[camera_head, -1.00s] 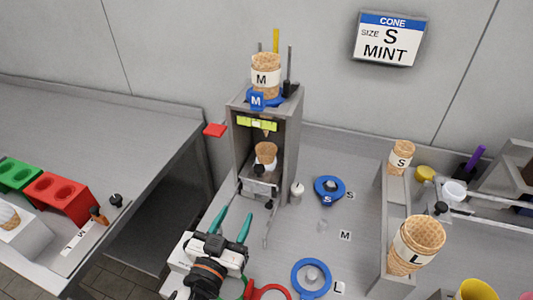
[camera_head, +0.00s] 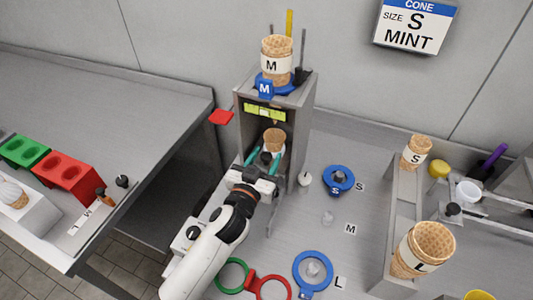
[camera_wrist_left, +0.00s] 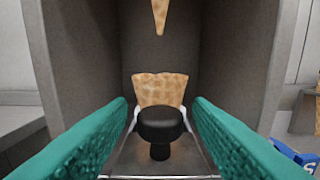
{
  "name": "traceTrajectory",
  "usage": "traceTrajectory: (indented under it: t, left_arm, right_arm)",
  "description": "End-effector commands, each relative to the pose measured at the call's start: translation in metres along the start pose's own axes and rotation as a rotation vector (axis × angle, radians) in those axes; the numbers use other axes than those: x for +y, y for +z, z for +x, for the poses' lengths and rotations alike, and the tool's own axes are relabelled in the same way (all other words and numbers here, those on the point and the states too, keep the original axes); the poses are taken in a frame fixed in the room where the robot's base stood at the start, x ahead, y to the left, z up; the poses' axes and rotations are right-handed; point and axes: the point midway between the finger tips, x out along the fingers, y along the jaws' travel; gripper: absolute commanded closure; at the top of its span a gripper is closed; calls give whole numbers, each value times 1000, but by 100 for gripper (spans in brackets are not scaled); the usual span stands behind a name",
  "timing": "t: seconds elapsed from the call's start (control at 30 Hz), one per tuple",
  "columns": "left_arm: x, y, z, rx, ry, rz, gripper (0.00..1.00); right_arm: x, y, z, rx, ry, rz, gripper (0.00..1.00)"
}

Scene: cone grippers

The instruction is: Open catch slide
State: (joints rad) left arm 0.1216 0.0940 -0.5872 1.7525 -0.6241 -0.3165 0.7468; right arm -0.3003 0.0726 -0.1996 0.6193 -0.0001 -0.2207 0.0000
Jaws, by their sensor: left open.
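My left gripper (camera_head: 263,160) has teal fingers and is at the front opening of the grey dispenser box (camera_head: 300,130). In the left wrist view its open fingers (camera_wrist_left: 160,125) stand on either side of a black round knob (camera_wrist_left: 160,124); contact with the knob does not show. The knob also shows small in the head view (camera_head: 265,158). Behind it a small waffle cone (camera_head: 274,139) stands inside the box, and it also shows in the left wrist view (camera_wrist_left: 160,90). The slide itself is mostly hidden by my gripper. My right gripper is not in view.
A cone marked M (camera_head: 277,60) sits on top of the box. A red tab (camera_head: 221,117) juts out at its left. Blue rings (camera_head: 338,180) lie right of the box. A rack with a cone marked S (camera_head: 416,154) and a cone marked L (camera_head: 424,250) stands farther right.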

Motion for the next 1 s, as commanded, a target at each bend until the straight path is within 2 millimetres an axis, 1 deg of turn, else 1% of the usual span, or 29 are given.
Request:
traceTrajectory:
  t: [0.03, 0.13, 0.4, 0.43, 0.47, 0.7, 0.87, 1.0]
  left_arm:
    - [0, 1, 5, -1, -1, 0, 54]
    - [-1, 1, 10, -1, -1, -2, 54]
    - [0, 0, 11, 0, -1, -2, 54]
    - [0, 0, 11, 0, -1, -2, 56]
    - [0, 0, 11, 0, -1, -2, 60]
    - [0, 0, 11, 0, -1, -1, 100]
    - [-1, 0, 10, 0, -1, -2, 100]
    - [-1, 0, 1, 2, -1, -4, 100]
  right_arm:
    - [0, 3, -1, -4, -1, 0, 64]
    - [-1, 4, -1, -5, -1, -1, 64]
    - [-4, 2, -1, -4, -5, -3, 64]
    - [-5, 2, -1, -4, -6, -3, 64]
    - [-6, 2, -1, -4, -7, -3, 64]
    - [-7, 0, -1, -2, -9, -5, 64]
    - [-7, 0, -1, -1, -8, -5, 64]
    - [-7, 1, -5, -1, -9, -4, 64]
